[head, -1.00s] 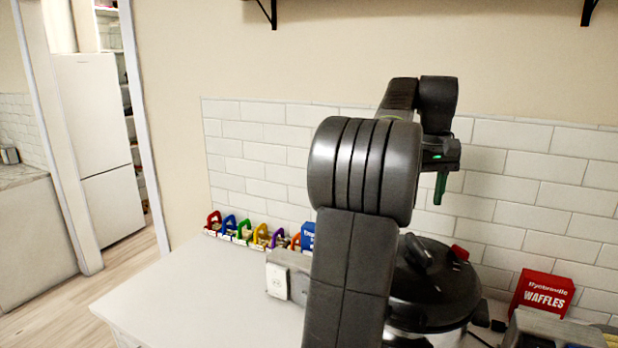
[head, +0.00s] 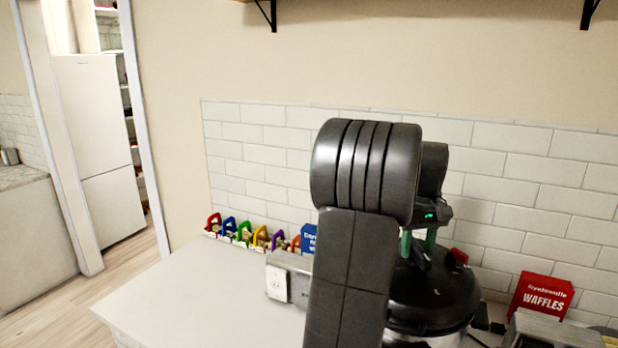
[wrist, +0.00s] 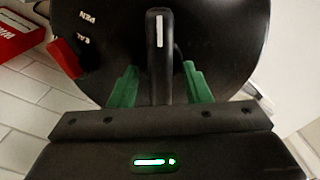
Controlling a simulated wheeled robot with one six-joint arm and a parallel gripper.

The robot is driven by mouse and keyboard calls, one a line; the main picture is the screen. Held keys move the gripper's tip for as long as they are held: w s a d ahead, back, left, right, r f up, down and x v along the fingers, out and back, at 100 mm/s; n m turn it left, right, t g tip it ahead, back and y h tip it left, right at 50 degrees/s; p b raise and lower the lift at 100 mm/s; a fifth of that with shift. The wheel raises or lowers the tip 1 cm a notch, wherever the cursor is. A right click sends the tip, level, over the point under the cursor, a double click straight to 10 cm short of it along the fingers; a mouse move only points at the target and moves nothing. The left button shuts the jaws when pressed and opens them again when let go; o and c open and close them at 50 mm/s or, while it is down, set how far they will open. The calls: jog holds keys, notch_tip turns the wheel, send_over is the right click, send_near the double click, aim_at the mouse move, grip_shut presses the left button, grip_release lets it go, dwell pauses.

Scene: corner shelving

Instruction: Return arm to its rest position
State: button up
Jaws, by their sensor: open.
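My gripper (head: 418,246) has two green fingers and points down over the black lid (head: 440,290) of a round cooker. It is open. In the wrist view, my gripper (wrist: 161,88) has one finger on each side of the lid's upright black handle (wrist: 160,55), with a gap showing on both sides. My arm hides the left part of the cooker in the head view. A red tab (wrist: 64,60) sits on the lid's edge near printed letters.
A red waffles box (head: 542,295) stands right of the cooker, near a grey appliance (head: 555,330). A row of several coloured-handled items (head: 245,232), a blue box (head: 309,238) and a grey box with a pale plate (head: 277,284) stand left. The front-left counter (head: 200,290) is clear.

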jog(key=n, duration=0.6)
jog(key=shift+s+a, duration=0.1)
jog(key=shift+a, duration=0.05)
jog(key=shift+r, duration=0.1)
dwell(0.4)
